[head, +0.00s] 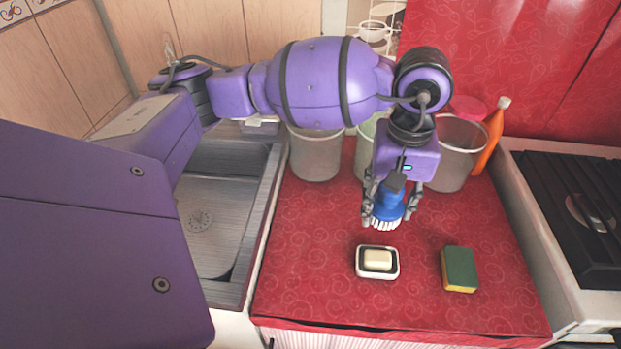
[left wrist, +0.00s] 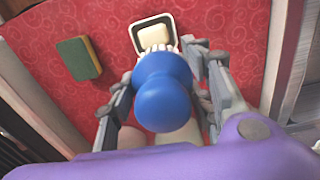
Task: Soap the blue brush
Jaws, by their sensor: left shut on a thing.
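The blue brush (head: 388,204) has a round blue handle and white bristles that point down. My left gripper (head: 387,200) is shut on its handle and holds it above the red counter, behind the soap. In the left wrist view the brush (left wrist: 162,92) is between the two fingers of my left gripper (left wrist: 165,85). A cream bar of soap (head: 377,260) lies in a small white dish with a dark inside (head: 362,273). My right gripper is not in view.
A green and yellow sponge (head: 459,269) lies right of the dish. Several bins, one grey (head: 314,155), and an orange bottle (head: 490,135) stand behind. A sink (head: 215,215) is at left, a stove (head: 575,205) at right. The front of the red counter (head: 320,300) is clear.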

